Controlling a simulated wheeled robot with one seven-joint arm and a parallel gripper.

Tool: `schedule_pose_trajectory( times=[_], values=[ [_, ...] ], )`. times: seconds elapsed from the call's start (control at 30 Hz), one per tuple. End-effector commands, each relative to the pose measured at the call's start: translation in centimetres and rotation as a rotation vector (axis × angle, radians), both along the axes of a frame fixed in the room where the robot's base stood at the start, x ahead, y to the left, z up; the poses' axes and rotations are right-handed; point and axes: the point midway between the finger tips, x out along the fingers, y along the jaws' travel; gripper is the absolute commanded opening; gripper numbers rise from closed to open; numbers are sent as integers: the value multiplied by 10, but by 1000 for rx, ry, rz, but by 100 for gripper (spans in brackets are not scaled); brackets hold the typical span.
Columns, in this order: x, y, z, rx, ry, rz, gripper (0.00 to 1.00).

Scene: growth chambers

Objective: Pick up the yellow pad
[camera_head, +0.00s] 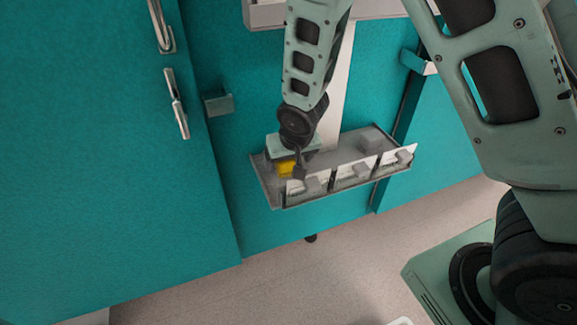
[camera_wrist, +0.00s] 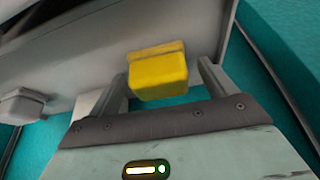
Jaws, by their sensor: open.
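The yellow pad (camera_head: 286,168) is a small block at the left end of a grey shelf tray (camera_head: 341,158), partly hidden by my arm in the head view. In the wrist view the yellow pad (camera_wrist: 157,72) shows between the two fingers of my gripper (camera_wrist: 162,75), with a gap on each side. My gripper (camera_head: 297,165) is open over the left end of the tray. The fingers hold nothing. I cannot tell whether the fingertips reach down beside the pad or stop short of it.
A teal door with handles (camera_head: 176,104) stands on the left. The floor (camera_head: 300,275) below is mostly clear.

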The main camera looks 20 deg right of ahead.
Motion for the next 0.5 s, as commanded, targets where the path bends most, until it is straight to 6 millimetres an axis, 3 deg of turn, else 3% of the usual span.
schedule_pose_trajectory(
  times=[0.27,0.43,0.5],
  values=[
    [2,0,-3,0,0,1,84],
    [2,0,-3,0,0,1,39],
    [2,0,-3,0,0,1,35]
  ],
)
